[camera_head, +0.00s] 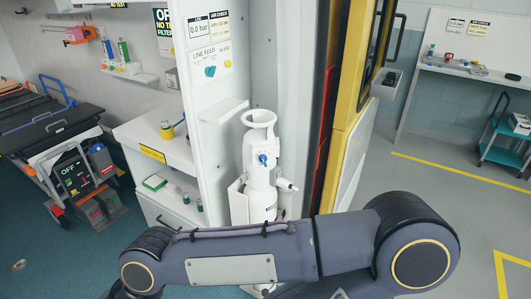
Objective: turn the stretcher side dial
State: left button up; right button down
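The stretcher (45,122) stands at the left edge of the head view, with a black top, a grey frame and a blue rail (58,90). One of my grey arms crosses the bottom of the view, well to the right of the stretcher and nearer to me. Neither of my grippers shows in the view.
A white gas cylinder (260,185) stands in a holder in the middle. A white cabinet (160,185) with small bottles stands between it and the stretcher. A yellow-framed door (347,100) is right of the cylinder. The teal floor (100,255) before the stretcher looks mostly clear.

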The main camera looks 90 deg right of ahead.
aim_at(263, 158)
jog(key=z, duration=2.9)
jog(key=i+l, duration=0.05)
jog(key=l, duration=0.05)
